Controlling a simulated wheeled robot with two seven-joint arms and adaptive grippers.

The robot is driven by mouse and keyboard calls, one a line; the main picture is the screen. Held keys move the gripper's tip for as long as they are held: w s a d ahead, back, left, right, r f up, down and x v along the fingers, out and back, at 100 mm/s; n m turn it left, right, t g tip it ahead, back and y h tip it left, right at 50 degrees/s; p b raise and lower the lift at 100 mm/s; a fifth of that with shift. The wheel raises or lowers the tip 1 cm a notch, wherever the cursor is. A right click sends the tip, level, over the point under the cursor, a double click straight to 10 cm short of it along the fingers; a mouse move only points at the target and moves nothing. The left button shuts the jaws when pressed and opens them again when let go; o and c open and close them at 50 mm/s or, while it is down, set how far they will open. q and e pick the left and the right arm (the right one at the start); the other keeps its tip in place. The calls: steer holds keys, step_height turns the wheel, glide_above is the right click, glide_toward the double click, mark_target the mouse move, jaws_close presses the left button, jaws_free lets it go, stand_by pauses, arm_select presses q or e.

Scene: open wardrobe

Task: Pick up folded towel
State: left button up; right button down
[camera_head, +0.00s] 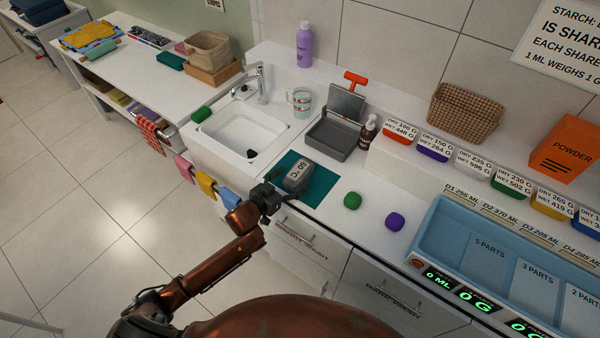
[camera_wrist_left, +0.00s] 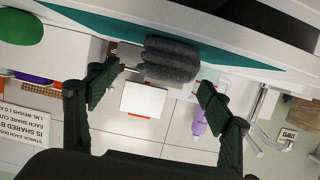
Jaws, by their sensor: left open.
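A grey folded towel (camera_head: 297,177) with a white "60" marking lies on a teal mat (camera_head: 318,190) at the counter's front edge, right of the sink. In the left wrist view, the towel (camera_wrist_left: 170,60) looks dark grey and ribbed, with the mat's teal edge (camera_wrist_left: 90,22) behind it. My left gripper (camera_head: 275,192) is at the near left side of the towel. In the left wrist view, its fingers (camera_wrist_left: 157,90) are open and spread wider than the towel, which appears ahead between them. I see no contact. My right gripper is not in view.
A green lump (camera_head: 352,200) and a purple lump (camera_head: 395,221) lie right of the mat. A grey open-lidded box (camera_head: 333,140) stands behind it. The white sink (camera_head: 240,135) is to the left, a blue compartment tray (camera_head: 452,225) to the right.

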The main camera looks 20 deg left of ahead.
mark_target(299, 170)
arm_select(q)
steer(key=shift+w+f, duration=0.2)
steer(key=shift+w, duration=0.25)
steer(key=x, duration=0.3)
steer(key=shift+w+f+b, duration=0.1)
steer(key=shift+w+b, duration=0.15)
steer(key=shift+b, duration=0.1)
steer(key=shift+w+d, duration=0.1)
steer(key=shift+w, duration=0.25)
steer(key=c, duration=1.2)
steer(key=shift+c, duration=0.8)
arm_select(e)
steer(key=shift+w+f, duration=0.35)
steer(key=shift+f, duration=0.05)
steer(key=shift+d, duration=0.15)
